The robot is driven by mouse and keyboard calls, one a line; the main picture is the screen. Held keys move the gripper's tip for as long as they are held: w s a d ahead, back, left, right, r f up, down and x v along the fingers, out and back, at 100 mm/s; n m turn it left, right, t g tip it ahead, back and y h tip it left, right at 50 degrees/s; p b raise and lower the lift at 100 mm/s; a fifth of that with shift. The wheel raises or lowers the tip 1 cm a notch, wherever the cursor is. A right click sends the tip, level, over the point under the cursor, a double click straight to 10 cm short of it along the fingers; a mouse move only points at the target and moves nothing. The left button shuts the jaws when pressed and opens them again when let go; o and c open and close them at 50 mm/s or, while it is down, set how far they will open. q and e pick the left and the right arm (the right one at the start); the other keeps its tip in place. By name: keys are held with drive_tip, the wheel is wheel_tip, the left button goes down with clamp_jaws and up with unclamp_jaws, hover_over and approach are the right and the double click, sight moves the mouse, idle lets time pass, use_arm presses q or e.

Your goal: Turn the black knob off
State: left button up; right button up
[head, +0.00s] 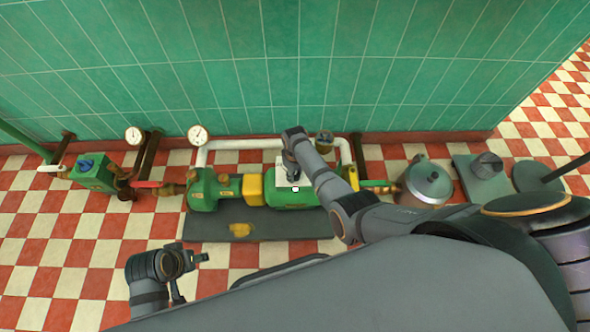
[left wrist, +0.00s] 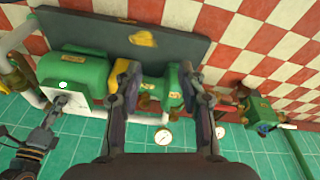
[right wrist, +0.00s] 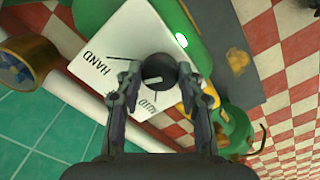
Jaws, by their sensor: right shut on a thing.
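The black knob (right wrist: 157,68) is round with a pale mark and sits on a white panel (right wrist: 108,38) that carries the word HAND and a second, partly covered label. My right gripper (right wrist: 158,76) has a finger on each side of the knob and is shut on it. In the head view, my right gripper (head: 290,166) comes down over the white panel (head: 281,186) on the green pump and hides the knob. My left gripper (head: 188,276) is open and empty, low and left of the pump; its spread fingers show in the left wrist view (left wrist: 160,78).
The green pump (head: 203,192) stands on a dark grey base (head: 285,225) before a green tiled wall (head: 300,75). White pipes and two gauges (head: 198,134) are behind it. A metal kettle (head: 428,182) stands to the right.

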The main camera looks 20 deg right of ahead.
sight(295, 174)
drive_tip(key=n+p, duration=0.1)
drive_tip(key=n, duration=0.2)
drive_tip(key=shift+r+n+p, duration=0.1)
drive_tip(key=shift+n+p, duration=0.2)
use_arm(q)
drive_tip(key=shift+s+a+r+g+y, duration=0.15)
drive_tip(key=shift+a+r+g+y, duration=0.15)
drive_tip(key=shift+a+g, duration=0.35)
use_arm(e)
drive_tip(key=shift+n, duration=0.7)
use_arm(q)
drive_tip(key=shift+f, duration=0.1)
use_arm(e)
drive_tip(key=o, duration=1.2)
wheel_tip(295, 174, up, 12)
drive_tip(key=shift+f, duration=0.1)
